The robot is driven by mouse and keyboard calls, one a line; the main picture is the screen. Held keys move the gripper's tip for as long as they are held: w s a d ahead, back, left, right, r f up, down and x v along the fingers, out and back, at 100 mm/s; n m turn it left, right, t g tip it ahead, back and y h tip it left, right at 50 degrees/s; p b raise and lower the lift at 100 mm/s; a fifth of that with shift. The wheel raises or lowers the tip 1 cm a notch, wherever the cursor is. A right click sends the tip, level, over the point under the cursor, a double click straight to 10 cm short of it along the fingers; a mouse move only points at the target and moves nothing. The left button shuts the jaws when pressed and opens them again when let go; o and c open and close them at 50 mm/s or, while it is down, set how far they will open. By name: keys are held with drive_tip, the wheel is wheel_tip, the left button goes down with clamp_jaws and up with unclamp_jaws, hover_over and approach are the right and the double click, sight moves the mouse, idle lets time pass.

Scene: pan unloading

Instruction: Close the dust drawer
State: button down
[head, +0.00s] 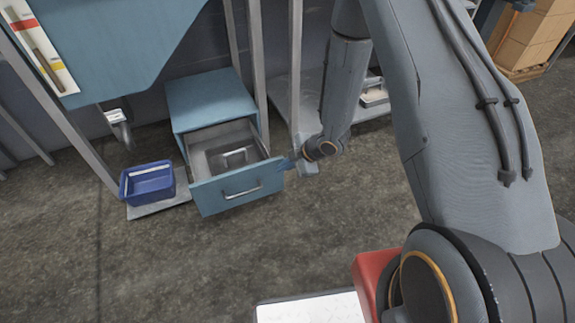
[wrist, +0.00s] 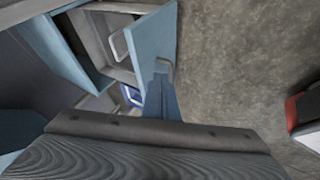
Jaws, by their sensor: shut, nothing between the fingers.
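The dust drawer (head: 212,195) is pulled out of the blue cabinet (head: 210,90). Its inside is exposed and holds a grey piece with a raised handle (head: 234,157). A pale bar handle (head: 243,193) is on the blue drawer front. My gripper (head: 287,163) is at the right end of the drawer front, shut and empty. In the wrist view, the shut fingers (wrist: 161,78) reach toward the drawer front (wrist: 152,40) and overlap its handle in the picture. I cannot tell whether they touch it.
A dark blue bin (head: 147,183) stands on a plate left of the drawer. Grey posts (head: 295,65) rise beside the cabinet, and a low shelf (head: 312,88) is behind my gripper. Concrete floor in front of the drawer is clear.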

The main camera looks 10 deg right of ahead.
sight(264, 168)
drive_tip(key=shift+w+a+f+b, duration=0.35)
drive_tip(key=shift+w+a+f, duration=0.3)
drive_tip(key=shift+w, duration=0.3)
drive_tip(key=shift+w+a+f+b, duration=0.35)
drive_tip(key=shift+w+a+f, duration=0.25)
drive_tip(key=shift+w, duration=0.3)
drive_tip(key=shift+w+a+f+b, duration=0.35)
drive_tip(key=shift+w+a+f, duration=0.15)
drive_tip(key=shift+w+f, duration=0.35)
drive_tip(key=shift+w+r, duration=0.1)
drive_tip(key=shift+r, duration=0.05)
drive_tip(key=shift+w, duration=0.1)
